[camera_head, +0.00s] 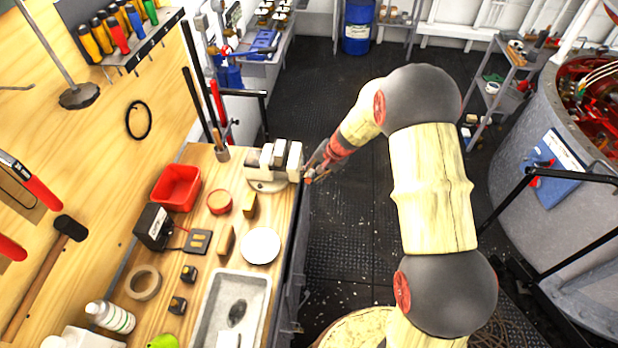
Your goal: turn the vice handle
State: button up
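A pale grey and white vice (268,172) stands on the far right corner of the wooden workbench. Its jaws show, but I cannot make out its handle, which is small or hidden near my gripper. My gripper (310,178) is at the end of my arm, just right of the vice and beyond the bench's right edge. Its dark fingers point left toward the vice's front. I cannot tell whether they touch the vice or its handle, or whether they are open or shut.
On the workbench are a red bin (176,187), a round white disc (261,246), a metal tray (232,308), a black box (155,226) and a tape roll (143,283). Tools hang on the wall at left. A large grey drum (548,228) stands at right.

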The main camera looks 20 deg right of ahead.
aim_at(310, 176)
jog(key=shift+x, duration=1.85)
jog(key=shift+c, duration=0.2)
grip_shut()
